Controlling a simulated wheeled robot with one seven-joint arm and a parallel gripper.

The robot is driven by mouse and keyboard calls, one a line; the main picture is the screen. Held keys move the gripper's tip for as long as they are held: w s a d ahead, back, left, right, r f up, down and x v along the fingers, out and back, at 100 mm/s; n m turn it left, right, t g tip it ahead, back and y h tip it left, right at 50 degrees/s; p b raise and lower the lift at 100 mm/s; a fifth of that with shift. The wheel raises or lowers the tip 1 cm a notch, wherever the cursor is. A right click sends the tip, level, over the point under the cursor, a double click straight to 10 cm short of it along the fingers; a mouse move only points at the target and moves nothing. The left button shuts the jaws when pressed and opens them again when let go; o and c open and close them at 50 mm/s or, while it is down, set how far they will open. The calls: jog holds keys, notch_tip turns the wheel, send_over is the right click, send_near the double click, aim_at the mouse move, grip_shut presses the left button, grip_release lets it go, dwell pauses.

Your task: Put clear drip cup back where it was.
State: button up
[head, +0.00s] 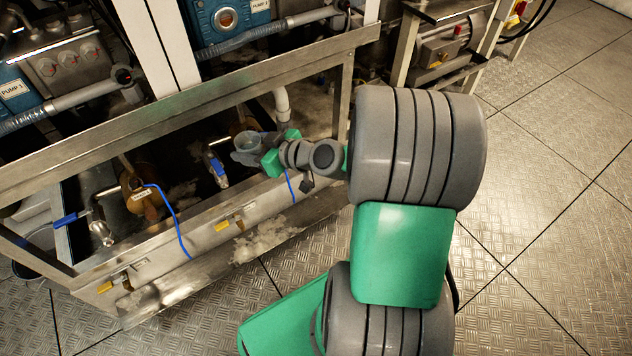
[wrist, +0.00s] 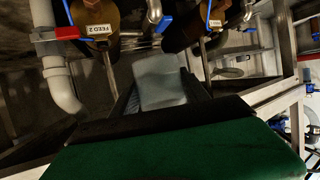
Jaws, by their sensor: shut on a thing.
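The clear drip cup (head: 247,143) is a small see-through cup held in my gripper (head: 258,152), over the steel trough of the pump frame. In the wrist view the cup (wrist: 160,80) sits between the two dark fingers of my gripper (wrist: 165,95), which are shut on it. The cup looks roughly upright in the head view. Whether it touches anything below is not clear. Its lower part is partly hidden by the fingers.
Brass filter housings, one tagged FEED 2 (wrist: 104,58), hang near the cup. A blue-handled valve (head: 219,172) is left of my gripper. A steel rail (head: 190,90) crosses behind, and a white pipe (head: 282,110) stands close. Open floor (head: 550,200) lies right.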

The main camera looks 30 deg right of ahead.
jog(key=w+d+f+m+t+h, duration=0.15)
jog(key=d+f+m+h, duration=0.25)
jog(key=d+f, duration=0.8)
jog(key=s+d+f+m+g+h+p, duration=0.1)
jog(key=s+d+f+m+h, duration=0.25)
jog(key=s+d+f, duration=0.35)
jog(key=s+d+f+m+h, duration=0.2)
jog(key=d+f+h, duration=0.25)
jog(key=f, duration=0.45)
jog(key=shift+y, duration=0.5)
jog(key=w+d+f+b, duration=0.2)
jog(key=d, duration=0.1)
jog(key=w+d+f+b, duration=0.2)
jog(key=w+d+f, duration=0.1)
jog(key=w+d+f+b, duration=0.2)
jog(key=w+d+f, duration=0.1)
jog(key=d, duration=0.1)
jog(key=shift+w+f, duration=0.1)
jog(key=shift+f, duration=0.05)
jog(key=shift+w+d+f, duration=0.15)
jog(key=shift+w+f, duration=0.05)
jog(key=shift+f, duration=0.05)
jog(key=shift+w+d+f+b, duration=0.2)
jog(key=shift+f+b, duration=0.35)
jog(key=shift+f, duration=0.35)
jog(key=shift+w+d+f+b, duration=0.15)
jog(key=shift+f+b, duration=0.4)
jog(key=shift+f, duration=0.35)
jog(key=shift+s+f, duration=0.1)
jog(key=shift+f, duration=0.05)
